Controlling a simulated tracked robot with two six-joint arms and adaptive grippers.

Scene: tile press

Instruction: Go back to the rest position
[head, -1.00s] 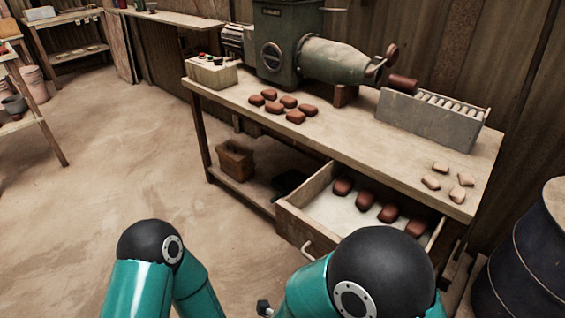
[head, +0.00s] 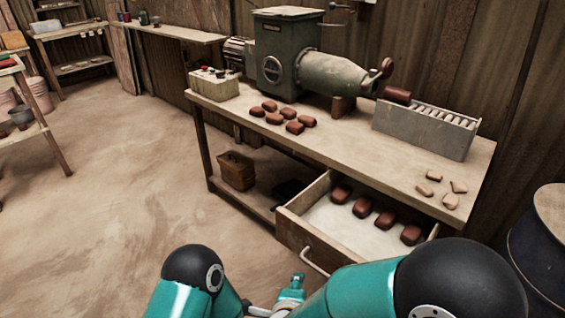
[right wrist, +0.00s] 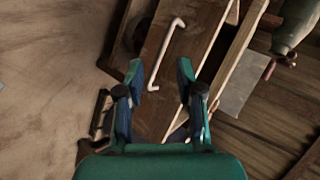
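The workbench drawer (head: 300,238) is pulled out, with several red-brown clay pieces (head: 362,207) in a row inside. Its pale handle (head: 313,262) is on the front panel. In the right wrist view my right gripper (right wrist: 160,78) is open with nothing held. The handle (right wrist: 165,50) lies beyond its fingertips, one end appearing between them; I cannot tell the exact gap. In the head view both my arms rise from the bottom edge. A small teal part of mine (head: 291,290) shows between them below the drawer. My left gripper cannot be made out.
The workbench (head: 350,150) carries a green press (head: 285,60), a grey rack (head: 425,132), several clay pieces (head: 275,118) and pale tiles (head: 450,201). A dark barrel (head: 535,240) stands at right.

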